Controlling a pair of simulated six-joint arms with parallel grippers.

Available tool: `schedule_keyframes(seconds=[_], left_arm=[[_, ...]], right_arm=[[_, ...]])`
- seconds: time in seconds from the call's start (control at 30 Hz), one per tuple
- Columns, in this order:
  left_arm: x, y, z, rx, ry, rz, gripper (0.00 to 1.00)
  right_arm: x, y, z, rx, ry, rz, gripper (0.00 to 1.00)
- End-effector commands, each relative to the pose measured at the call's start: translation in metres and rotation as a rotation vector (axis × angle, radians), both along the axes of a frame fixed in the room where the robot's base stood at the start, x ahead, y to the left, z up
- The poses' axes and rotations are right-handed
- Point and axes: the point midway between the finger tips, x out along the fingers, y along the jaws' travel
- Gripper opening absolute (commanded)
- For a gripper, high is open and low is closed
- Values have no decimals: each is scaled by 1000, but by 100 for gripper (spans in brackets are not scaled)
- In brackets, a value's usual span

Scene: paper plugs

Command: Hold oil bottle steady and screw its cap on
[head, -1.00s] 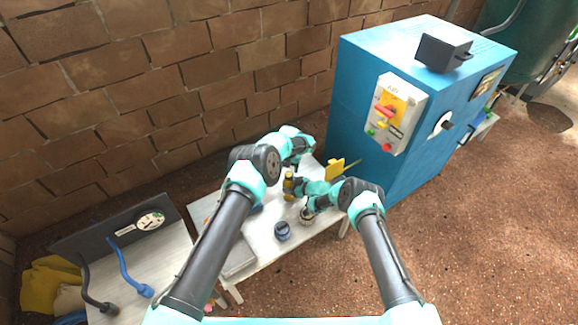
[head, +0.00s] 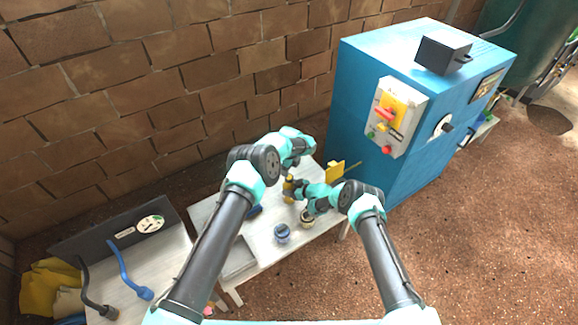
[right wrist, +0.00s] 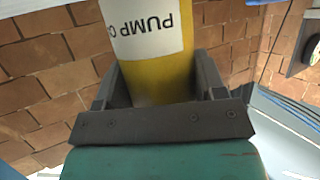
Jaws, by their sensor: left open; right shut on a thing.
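The oil bottle (head: 288,191) is a small yellow bottle, standing about upright at the far part of the white table. In the right wrist view its yellow body (right wrist: 158,80) with a white label, lettered "PUMP O", sits between my right gripper's fingers. My right gripper (head: 295,190) is shut on the bottle; it also shows in the right wrist view (right wrist: 160,92). My left gripper (head: 292,168) is open, small and partly hidden by its own arm, near and above the bottle's top. I cannot make out the cap, nor whether it touches the bottle or the left gripper.
A blue-grey jar (head: 281,235) and a dark, pale-topped jar (head: 307,218) stand nearer on the table (head: 262,243). A grey tray (head: 238,262) lies at its left. A yellow object (head: 335,172) is beyond the right arm, beside the blue cabinet (head: 365,120). A brick wall rises behind.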

Motion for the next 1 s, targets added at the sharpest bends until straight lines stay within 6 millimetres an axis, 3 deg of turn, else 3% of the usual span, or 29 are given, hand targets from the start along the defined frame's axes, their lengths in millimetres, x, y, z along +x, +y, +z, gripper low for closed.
schedule_keyframes(seconds=[1.0], left_arm=[[-1,0,10,0,0,1377,64]], right_arm=[[0,0,0,0,0,0,0]])
